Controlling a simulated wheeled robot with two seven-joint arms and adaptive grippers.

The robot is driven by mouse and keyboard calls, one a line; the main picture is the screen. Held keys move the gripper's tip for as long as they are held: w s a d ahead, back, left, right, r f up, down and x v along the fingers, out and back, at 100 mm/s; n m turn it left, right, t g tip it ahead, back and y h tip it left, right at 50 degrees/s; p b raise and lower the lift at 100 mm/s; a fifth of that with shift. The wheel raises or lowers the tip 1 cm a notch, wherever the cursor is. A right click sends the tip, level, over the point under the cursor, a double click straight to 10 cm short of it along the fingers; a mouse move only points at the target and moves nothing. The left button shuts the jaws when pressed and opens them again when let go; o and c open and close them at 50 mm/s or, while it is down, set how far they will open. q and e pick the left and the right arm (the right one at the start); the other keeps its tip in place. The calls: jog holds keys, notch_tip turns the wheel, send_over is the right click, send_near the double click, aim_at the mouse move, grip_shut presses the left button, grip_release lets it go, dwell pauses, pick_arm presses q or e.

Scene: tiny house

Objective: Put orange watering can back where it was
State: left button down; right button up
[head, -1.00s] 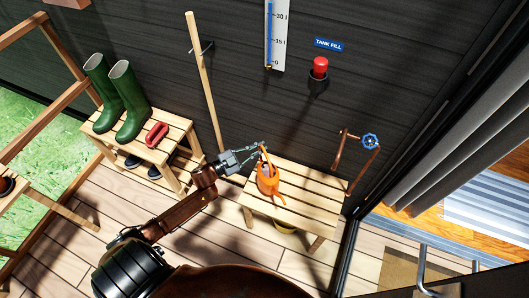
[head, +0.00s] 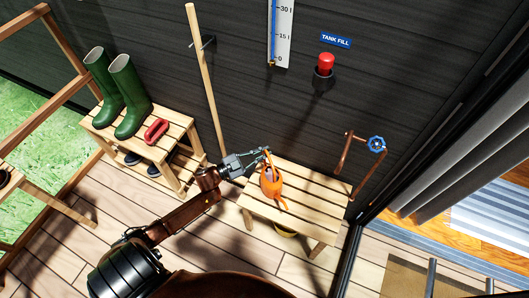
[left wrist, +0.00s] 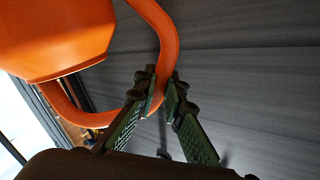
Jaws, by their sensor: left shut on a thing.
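The orange watering can (head: 271,184) shows over the left part of a slatted wooden bench (head: 318,205) by the dark wall. My left gripper (head: 264,154) is at the top of the can, shut on its curved handle. In the left wrist view, the fingers (left wrist: 160,98) close around the orange handle, and the can's body (left wrist: 60,38) is at the upper left. I cannot tell whether the can's base touches the bench. My right gripper is not in view.
A low rack (head: 176,128) to the left holds green boots (head: 128,98) and a red object (head: 156,131). A wooden pole (head: 205,80) leans on the wall between rack and bench. A pipe with a blue valve wheel (head: 376,144) is right of the bench, whose right part is bare.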

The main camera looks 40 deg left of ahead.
pick_arm(q)
jog(key=shift+r, duration=0.1)
jog(key=c, duration=2.5)
grip_release()
jog(key=shift+f, duration=0.2)
jog(key=o, duration=0.5)
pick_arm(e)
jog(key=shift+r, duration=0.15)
pick_arm(q)
jog(key=shift+r, duration=0.15)
